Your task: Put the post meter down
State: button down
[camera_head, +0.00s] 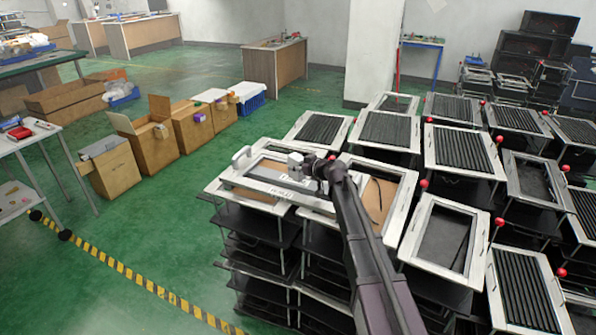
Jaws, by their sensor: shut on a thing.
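My gripper (302,166) is at the end of my dark arm, above the front left of the rack group. It is shut on a pale, flat, frame-like piece (268,186), which I take for the post meter. The piece has small dark lettering on its near bar and a rounded white part at its left end. It is over the top of a black-shelved rack with a pale top frame (228,197). I cannot tell whether it touches that top. The grip itself is small and partly hidden by my arm.
Several racks with pale frames and dark slatted tops (462,149) fill the right side, with red ball knobs (423,183) among them. Cardboard boxes (152,143) stand behind left. A table (30,140) is at far left. Green floor is free at front left.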

aim_at(295, 165)
jog(key=shift+w+a+f, duration=0.1)
jog(key=shift+w+a, duration=0.15)
jog(key=shift+w, duration=0.4)
jog(key=shift+w+a+f, duration=0.1)
jog(key=shift+w+a, duration=0.1)
jog(key=shift+w, duration=0.45)
jog(key=shift+w, duration=0.1)
jog(key=shift+w+a, duration=0.1)
jog(key=shift+w, duration=0.2)
jog(key=shift+w+a+f+b, duration=0.1)
jog(key=shift+w+f+b, duration=0.15)
jog(key=shift+f+b, duration=1.5)
jog(key=shift+b, duration=0.2)
jog(key=shift+f, duration=0.2)
jog(key=shift+c, duration=0.6)
grip_release()
jog(key=shift+r, duration=0.15)
